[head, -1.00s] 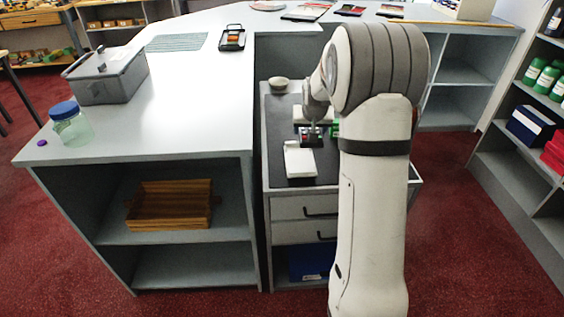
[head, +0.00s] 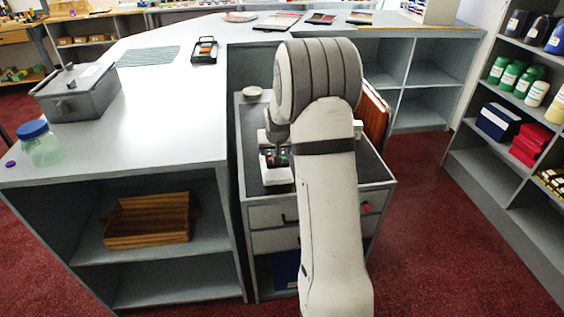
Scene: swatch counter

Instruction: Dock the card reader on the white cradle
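The card reader (head: 278,158) is a small dark block with coloured keys, partly covered by my arm. It is over the white cradle (head: 277,178), a pale block on the dark top of the drawer unit (head: 250,165). I cannot tell whether the reader rests on the cradle or hangs just above it. My gripper (head: 272,147) is at the far end of the reader, pointing down, and appears shut on it. The fingers are small and mostly hidden.
A small bowl (head: 252,92) stands at the back of the drawer unit. The pale counter (head: 160,120) on the left holds a grey box (head: 75,95), a jar (head: 40,146) and a black tray (head: 204,50). A brown panel (head: 374,115) stands behind my arm.

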